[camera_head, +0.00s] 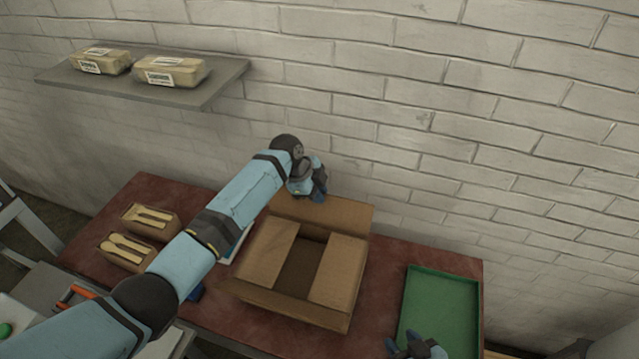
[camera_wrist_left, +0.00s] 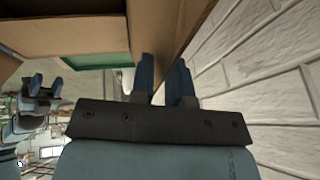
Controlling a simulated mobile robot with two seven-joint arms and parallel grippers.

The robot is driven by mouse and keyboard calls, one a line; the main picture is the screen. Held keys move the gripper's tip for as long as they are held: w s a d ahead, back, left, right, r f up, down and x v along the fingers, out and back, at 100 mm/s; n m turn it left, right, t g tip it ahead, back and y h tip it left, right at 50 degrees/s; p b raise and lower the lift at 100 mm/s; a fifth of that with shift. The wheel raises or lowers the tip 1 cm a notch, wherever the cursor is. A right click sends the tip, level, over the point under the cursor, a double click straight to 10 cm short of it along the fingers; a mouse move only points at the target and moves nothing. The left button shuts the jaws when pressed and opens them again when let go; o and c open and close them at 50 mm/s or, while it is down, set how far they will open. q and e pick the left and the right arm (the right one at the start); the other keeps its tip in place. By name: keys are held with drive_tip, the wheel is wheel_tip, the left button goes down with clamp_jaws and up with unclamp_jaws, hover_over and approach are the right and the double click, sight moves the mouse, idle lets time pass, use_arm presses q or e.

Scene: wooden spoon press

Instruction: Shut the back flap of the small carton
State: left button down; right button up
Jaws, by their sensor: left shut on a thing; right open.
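The small carton (camera_head: 346,322) stands open on the table. Its left flap (camera_head: 270,252) and right flap (camera_head: 338,268) lie folded inward, with a dark gap between them. The back flap (camera_head: 345,213) stands up at the wall side. My left gripper (camera_head: 318,192) is at the top edge of this flap, shut on it. In the left wrist view the flap (camera_wrist_left: 160,35) runs between the two fingers (camera_wrist_left: 165,80). My right gripper (camera_head: 418,347) is open and empty over the front of the green tray, low in the picture.
The green tray (camera_head: 443,285) lies on the red table (camera_head: 385,270), right of the carton. Two small boxes (camera_head: 150,222) of wooden cutlery stand at the left. A brick wall is close behind. A shelf (camera_head: 215,85) holds two wrapped packs (camera_head: 170,72).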

use_arm(q)
drive_tip(key=shift+s+a+r+t+h, duration=0.15)
drive_tip(key=shift+s+a+t+h, duration=0.2)
drive_tip(key=shift+s+t, duration=0.35)
drive_tip(key=s+t, duration=0.1)
drive_tip(key=s+a+m+t+h, duration=0.1)
drive_tip(key=shift+s+t, duration=0.25)
drive_tip(key=shift+t, duration=0.05)
drive_tip(key=shift+h, duration=0.25)
drive_tip(key=c, duration=1.1)
unclamp_jaws()
drive_tip(key=shift+f, duration=0.2)
drive_tip(key=b+v, duration=0.2)
drive_tip(key=v, duration=1.1)
drive_tip(key=shift+s+r, duration=0.15)
drive_tip(key=shift+r, duration=0.25)
